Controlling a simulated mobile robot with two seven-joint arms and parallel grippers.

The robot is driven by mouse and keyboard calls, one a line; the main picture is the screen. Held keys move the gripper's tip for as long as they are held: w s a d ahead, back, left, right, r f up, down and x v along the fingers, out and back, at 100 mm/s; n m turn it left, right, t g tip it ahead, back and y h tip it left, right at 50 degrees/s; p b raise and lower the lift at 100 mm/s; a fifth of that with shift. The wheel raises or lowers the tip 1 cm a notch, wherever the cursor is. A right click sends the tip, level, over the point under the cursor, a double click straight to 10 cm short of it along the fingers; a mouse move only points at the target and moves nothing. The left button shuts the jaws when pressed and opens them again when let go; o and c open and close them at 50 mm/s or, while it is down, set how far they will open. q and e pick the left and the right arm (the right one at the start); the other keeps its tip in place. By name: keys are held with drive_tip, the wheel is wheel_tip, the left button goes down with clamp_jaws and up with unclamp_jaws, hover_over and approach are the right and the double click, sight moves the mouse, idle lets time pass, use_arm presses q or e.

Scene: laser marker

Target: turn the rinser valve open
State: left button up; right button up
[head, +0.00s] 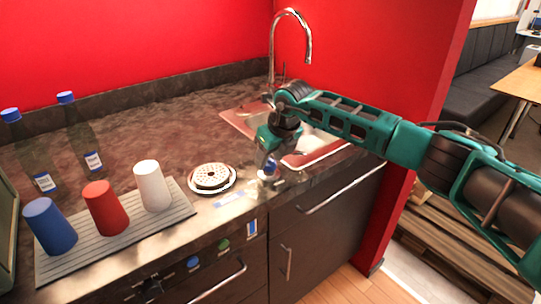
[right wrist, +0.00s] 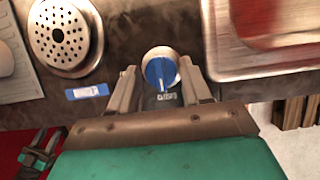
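The rinser valve is a round knob with a blue face and pale rim (right wrist: 160,67) on the counter's front edge. Its raised blue grip points toward the robot, above a small printed label. In the head view the knob (head: 268,168) is partly covered by my right gripper (head: 270,158). In the right wrist view my right gripper (right wrist: 160,88) is open, one finger on each side of the knob; contact is unclear. The round perforated rinser (head: 212,177) is left of it. My left gripper (right wrist: 40,152) seems to show small at the wrist view's lower left.
A sink (head: 308,145) with a tall curved faucet (head: 290,14) is behind and right of the knob. Blue, red (head: 106,208) and white cups stand on a grey ribbed mat (head: 178,215). Two bottles (head: 85,148) stand behind. A blue-and-white label (head: 230,198) lies before the rinser.

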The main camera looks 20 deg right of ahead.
drive_tip(key=c, duration=0.7)
drive_tip(key=shift+o, duration=0.2)
drive_tip(key=m+h, duration=0.1)
drive_tip(key=m, duration=0.1)
drive_tip(key=m+b, duration=0.1)
drive_tip(key=m, duration=0.1)
drive_tip(key=shift+a+m+h, duration=0.15)
drive_tip(key=shift+m+h, duration=0.15)
drive_tip(key=shift+h, duration=0.1)
drive_tip(key=m+h+b, duration=0.1)
drive_tip(key=m, duration=0.2)
drive_tip(key=m+h+b, duration=0.1)
drive_tip(key=m, duration=0.2)
drive_tip(key=shift+w+a+b, duration=0.1)
drive_tip(key=shift+a+b, duration=0.05)
drive_tip(key=shift+b, duration=0.25)
drive_tip(key=m+g+h+b, duration=0.1)
drive_tip(key=m, duration=0.4)
drive_tip(key=shift+w+g+h+b, duration=0.1)
drive_tip(key=shift+g+h+b, duration=0.25)
drive_tip(key=shift+g+h, duration=0.05)
drive_tip(key=shift+a+m+g, duration=0.1)
drive_tip(key=shift+m+g, duration=0.3)
drive_tip(key=shift+m, duration=0.8)
drive_tip(key=shift+r, duration=0.1)
drive_tip(key=o, duration=1)
